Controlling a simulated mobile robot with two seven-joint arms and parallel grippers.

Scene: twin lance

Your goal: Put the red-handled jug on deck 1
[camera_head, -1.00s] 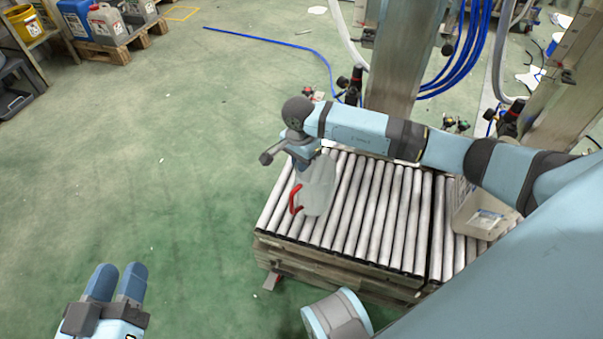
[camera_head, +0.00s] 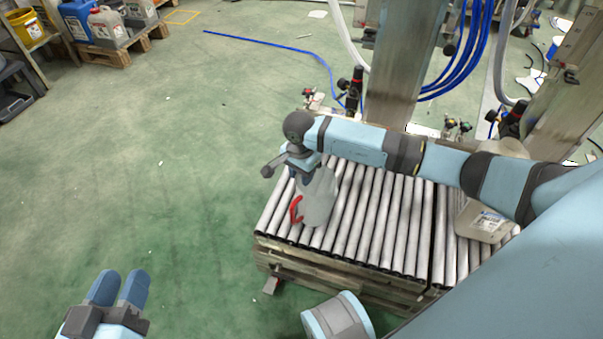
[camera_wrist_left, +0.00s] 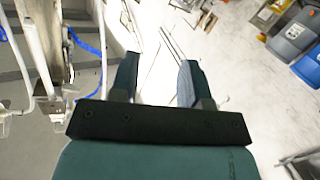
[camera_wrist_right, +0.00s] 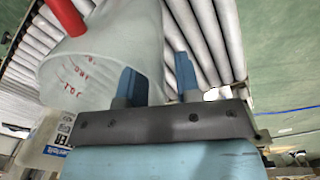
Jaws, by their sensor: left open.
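The red-handled jug (camera_head: 318,200), translucent white, stands on the near left rollers of a roller deck (camera_head: 375,235). Its red handle (camera_head: 296,210) faces left. My right gripper (camera_head: 303,172) is at the jug's top. In the right wrist view, the jug (camera_wrist_right: 95,62) with red markings lies at the left. The fingers (camera_wrist_right: 158,84) there are apart, on either side of the jug's edge, with a gap showing. My left gripper (camera_head: 118,288) is open and empty over the floor, away from the deck; its parted fingers show in the left wrist view (camera_wrist_left: 157,82). I see no deck number.
A beige container (camera_head: 482,222) with a label stands on the right rollers, partly hidden by my right arm. A post (camera_head: 400,65) and blue hoses (camera_head: 470,50) rise behind the deck. The green floor to the left is mostly clear.

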